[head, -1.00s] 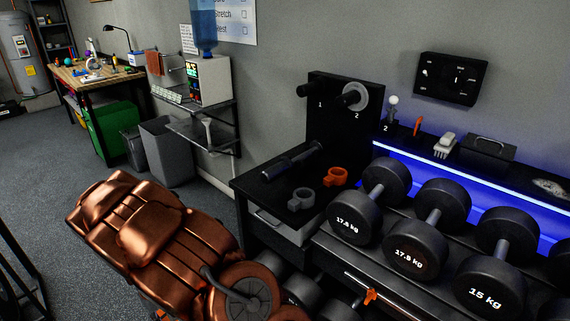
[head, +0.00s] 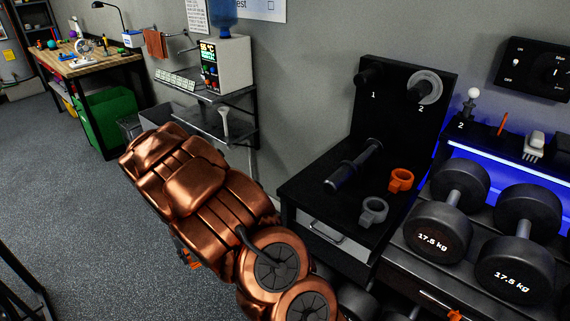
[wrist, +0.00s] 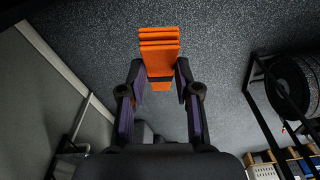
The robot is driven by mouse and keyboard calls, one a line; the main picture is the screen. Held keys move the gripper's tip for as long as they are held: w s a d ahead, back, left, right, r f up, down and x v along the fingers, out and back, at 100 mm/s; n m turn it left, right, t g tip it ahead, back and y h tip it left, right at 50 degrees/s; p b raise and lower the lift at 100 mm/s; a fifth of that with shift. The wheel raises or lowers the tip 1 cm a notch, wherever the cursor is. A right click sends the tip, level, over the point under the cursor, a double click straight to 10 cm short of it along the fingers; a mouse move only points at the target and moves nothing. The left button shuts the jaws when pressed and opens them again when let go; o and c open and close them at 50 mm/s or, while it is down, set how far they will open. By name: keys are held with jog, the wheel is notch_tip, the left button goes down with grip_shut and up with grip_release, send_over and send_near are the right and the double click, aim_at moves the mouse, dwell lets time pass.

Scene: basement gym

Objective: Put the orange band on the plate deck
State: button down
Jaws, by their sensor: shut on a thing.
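The orange band (wrist: 159,52) is a folded, layered orange strip in the wrist view. My gripper (wrist: 160,74) is shut on it, one finger on each side, with carpet far below. In the head view my copper arm hides most of the gripper; a bit of orange shows under the arm, too small to tell what it is. A black deck (head: 310,187) with a tall back panel, likely the plate deck, stands right of my arm. Its two pegs are marked 1 and 2, and a grey plate (head: 425,87) is on peg 2.
On the deck lie a black bar handle (head: 353,166), an orange collar (head: 401,179) and a grey collar (head: 374,211). The deck's front left top is bare. A dumbbell rack (head: 430,268) adjoins on the right. A wall shelf (head: 210,122) and workbench (head: 98,66) stand farther left.

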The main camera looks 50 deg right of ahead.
jog(key=w+d+r+m+t+b, duration=0.1)
jog(key=w+d+r+m+b, duration=0.2)
jog(key=d, duration=0.9)
notch_tip(320, 180, up, 21)
jog(key=m+g+h+b, duration=0.2)
jog(key=m+h+b, duration=0.4)
jog(key=m, duration=0.6)
send_over(331, 165)
jog(key=a+p, duration=0.1)
jog(key=a, duration=0.2)
jog(key=h, duration=0.1)
jog(key=shift+s+f+p, duration=0.1)
jog(key=shift+f+p, duration=0.4)
jog(key=shift+f, duration=4.35)
jog(key=shift+f, duration=0.15)
jog(key=c, duration=0.8)
grip_release()
